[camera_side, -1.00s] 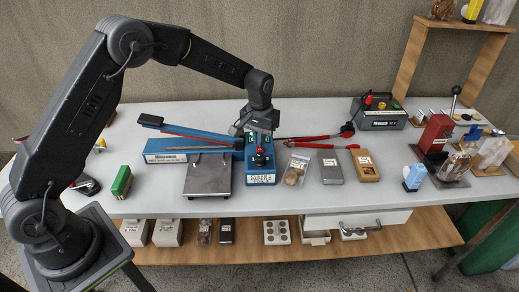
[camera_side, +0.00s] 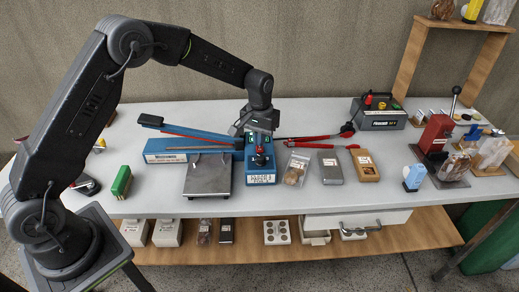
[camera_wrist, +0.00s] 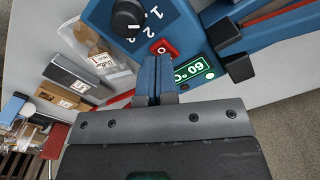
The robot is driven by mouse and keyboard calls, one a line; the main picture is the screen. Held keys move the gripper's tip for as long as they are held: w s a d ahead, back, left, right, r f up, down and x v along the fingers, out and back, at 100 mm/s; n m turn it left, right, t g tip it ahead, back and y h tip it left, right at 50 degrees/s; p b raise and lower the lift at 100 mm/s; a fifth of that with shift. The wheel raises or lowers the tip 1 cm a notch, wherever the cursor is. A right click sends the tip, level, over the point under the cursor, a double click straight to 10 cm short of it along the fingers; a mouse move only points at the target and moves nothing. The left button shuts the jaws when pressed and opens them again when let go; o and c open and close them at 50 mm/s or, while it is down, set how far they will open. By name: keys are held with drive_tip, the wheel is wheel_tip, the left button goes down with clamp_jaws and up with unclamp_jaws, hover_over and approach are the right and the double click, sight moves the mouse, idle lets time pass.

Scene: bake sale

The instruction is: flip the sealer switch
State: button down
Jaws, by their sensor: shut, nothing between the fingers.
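The blue sealer (camera_side: 190,144) lies on the table, with its long arm raised at the left and its control box (camera_side: 262,179) at the front. In the wrist view the box top shows a red rocker switch (camera_wrist: 165,48) marked O, a black knob (camera_wrist: 127,18) with numbers, and a green display (camera_wrist: 193,70). My gripper (camera_side: 259,147) is over the control box, pointing down, its fingers shut and empty. In the wrist view the fingertips (camera_wrist: 156,60) are right beside the switch and hide part of it. I cannot tell whether they touch it.
A grey plate (camera_side: 208,175) stands left of the control box. A bag of cookies (camera_side: 296,168), a grey box (camera_side: 330,167) and a brown box (camera_side: 364,165) sit to its right. Red-handled tools (camera_side: 322,138) lie behind them. The table front right is fairly clear.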

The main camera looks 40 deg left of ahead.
sight(260, 150)
drive_tip(key=shift+f, duration=1.35)
idle(0.8)
drive_tip(key=shift+r, duration=3.55)
